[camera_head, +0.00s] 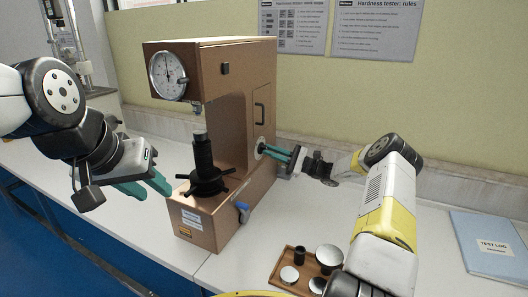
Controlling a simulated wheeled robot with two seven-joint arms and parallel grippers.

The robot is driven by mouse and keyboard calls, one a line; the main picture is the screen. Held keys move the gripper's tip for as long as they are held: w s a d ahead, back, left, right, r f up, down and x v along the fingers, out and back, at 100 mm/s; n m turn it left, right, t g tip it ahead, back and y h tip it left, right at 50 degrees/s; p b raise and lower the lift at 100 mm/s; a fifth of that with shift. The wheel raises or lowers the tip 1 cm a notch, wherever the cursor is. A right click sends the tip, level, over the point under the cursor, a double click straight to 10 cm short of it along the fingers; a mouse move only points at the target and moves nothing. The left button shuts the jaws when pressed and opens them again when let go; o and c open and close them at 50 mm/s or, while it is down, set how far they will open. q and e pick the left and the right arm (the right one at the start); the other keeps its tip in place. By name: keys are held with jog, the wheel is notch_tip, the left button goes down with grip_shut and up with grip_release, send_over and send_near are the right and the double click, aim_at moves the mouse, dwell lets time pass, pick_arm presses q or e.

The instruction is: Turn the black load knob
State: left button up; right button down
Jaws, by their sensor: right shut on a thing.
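The copper-brown hardness tester (222,110) stands on the white bench, with a round dial at its top left. My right gripper (268,150) reaches in from the right to the tester's right side wall. Its green fingers are closed on the load knob, in front of a pale round plate on that wall. The fingers hide most of the knob, and its turn angle cannot be told. My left gripper (150,188) hangs at the left, in front of the tester's left side. Its green fingers are apart with nothing between them.
A wooden tray (281,278) with test blocks and a small black cup lies near my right arm. A blue test log (490,246) lies far right. Another instrument stands back left.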

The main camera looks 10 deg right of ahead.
jog(key=shift+n+g, duration=0.4)
jog(key=shift+n, duration=0.7)
jog(key=c, duration=1.5)
grip_release()
jog(key=shift+o, duration=0.2)
jog(key=shift+d, duration=0.1)
jog(key=v, duration=0.7)
jog(key=shift+d, duration=0.35)
